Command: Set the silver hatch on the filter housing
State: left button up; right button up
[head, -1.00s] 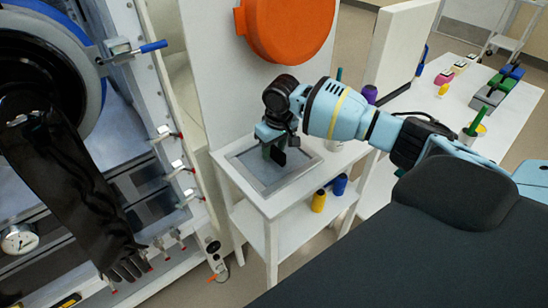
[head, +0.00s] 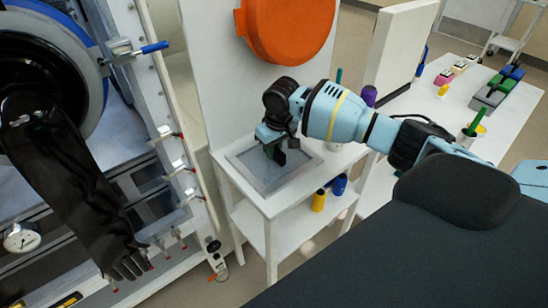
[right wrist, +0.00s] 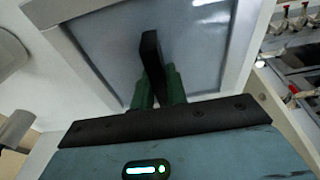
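The silver hatch (head: 248,163), a flat grey square panel in a paler border, lies on top of a small white stand and also shows in the right wrist view (right wrist: 205,50). A black upright bar (right wrist: 150,52), which looks like its handle, stands out from the panel. My right gripper (head: 277,156) points down over the panel. In the right wrist view its green fingers (right wrist: 157,85) sit close on both sides of the bar and look shut on it. I cannot make out the filter housing as a separate part. My left gripper is not in view.
An orange disc (head: 288,25) hangs on the white panel behind the stand. Yellow (head: 318,200) and blue (head: 339,185) containers stand on its lower shelf. A white table (head: 510,120) with small items is at right. A black glovebox glove (head: 75,190) hangs at left.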

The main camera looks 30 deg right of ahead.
grip_shut()
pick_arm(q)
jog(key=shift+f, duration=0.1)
pick_arm(e)
jog(key=shift+r, duration=0.1)
